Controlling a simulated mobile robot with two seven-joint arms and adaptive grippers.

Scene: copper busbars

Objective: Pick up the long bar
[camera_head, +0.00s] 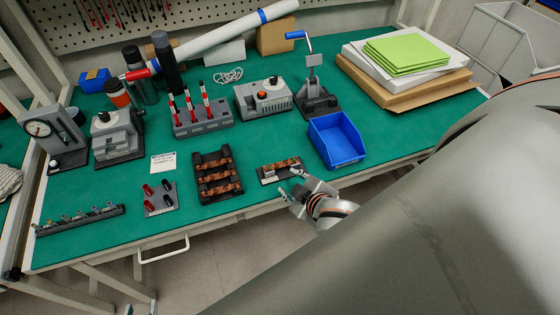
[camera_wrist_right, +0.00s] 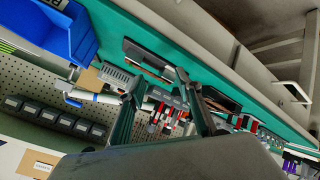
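Several copper bars (camera_head: 218,176) lie across a black rack (camera_head: 198,194) near the table's front edge. One more copper bar (camera_head: 284,164) sits in a small dark holder (camera_head: 268,178) to the right of the rack. I cannot tell for certain which is the long bar. My right gripper (camera_head: 289,184) is open and empty, close to the front right of the small holder. In the right wrist view its fingers (camera_wrist_right: 162,98) stand apart with nothing between them, and the small holder (camera_wrist_right: 147,58) shows beyond them. My left gripper is not in view.
A blue bin (camera_head: 336,140) stands behind and right of the right gripper. A grey block with red-tipped posts (camera_head: 203,122) and a grey unit (camera_head: 263,98) stand behind the bars. A small plate with red and black pegs (camera_head: 160,198) is left of the rack.

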